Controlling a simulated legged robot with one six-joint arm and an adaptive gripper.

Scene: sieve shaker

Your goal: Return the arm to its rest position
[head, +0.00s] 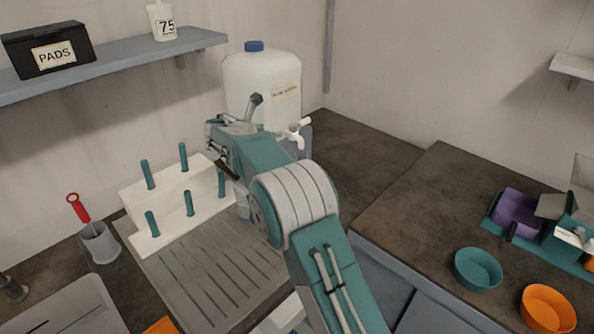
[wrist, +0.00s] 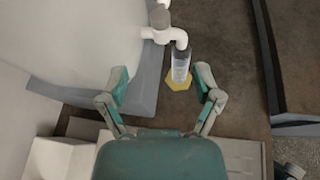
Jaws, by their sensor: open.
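My arm reaches from the bottom of the head view toward the white jug (head: 262,85) with a blue cap. My gripper (wrist: 163,83) is open in the wrist view, with nothing between its fingers. Just beyond the fingertips, a clear cylinder (wrist: 180,66) with a yellow base (wrist: 179,81) stands below the white tap (wrist: 168,34). The fingers look apart from it. In the head view the tap (head: 299,132) shows just right of my wrist, and I cannot make out the cylinder there.
A white peg rack (head: 145,205) with teal pegs stands left of my arm, by the grooved drainboard (head: 208,285). A shelf (head: 120,63) hangs above. On the right counter (head: 420,215) are a teal bowl (head: 478,269), an orange bowl (head: 547,309) and a purple-and-teal device (head: 517,212).

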